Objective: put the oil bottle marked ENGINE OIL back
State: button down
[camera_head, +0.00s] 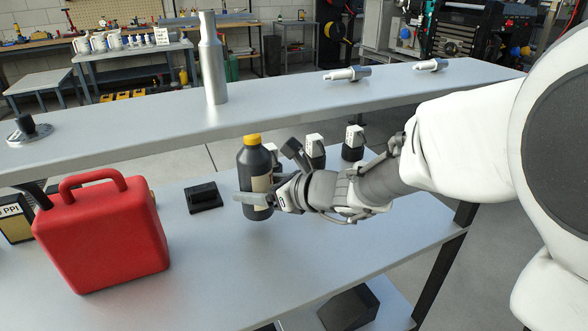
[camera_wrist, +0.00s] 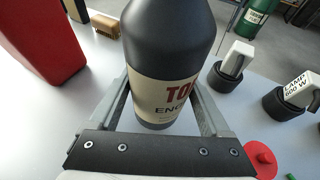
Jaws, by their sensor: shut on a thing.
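The dark oil bottle (camera_head: 253,160) with a yellow cap and a cream label stands upright over the lower shelf. In the wrist view the bottle (camera_wrist: 168,45) fills the middle, and its label shows red letters "TO" and dark letters "ENG"; the rest is turned away. My gripper (camera_head: 256,198) comes from the right and is shut around the bottle's lower part, with one finger on each side in the wrist view (camera_wrist: 163,108). I cannot tell whether its base touches the shelf.
A red canister (camera_head: 105,240) stands to the left, with a black block (camera_head: 204,197) between it and the bottle. White-topped items in black cups (camera_head: 353,143) stand behind my gripper. The raised upper shelf (camera_head: 280,110) runs behind. The front of the lower shelf is clear.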

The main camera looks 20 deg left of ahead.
jog(key=shift+w+a, duration=0.2)
jog(key=shift+a, duration=0.3)
jog(key=shift+w+a+f+b, duration=0.1)
jog(key=shift+a+f+b, duration=0.1)
jog(key=shift+f+b, duration=1.15)
jog(key=shift+f, duration=0.4)
jog(key=shift+f, duration=0.15)
grip_release()
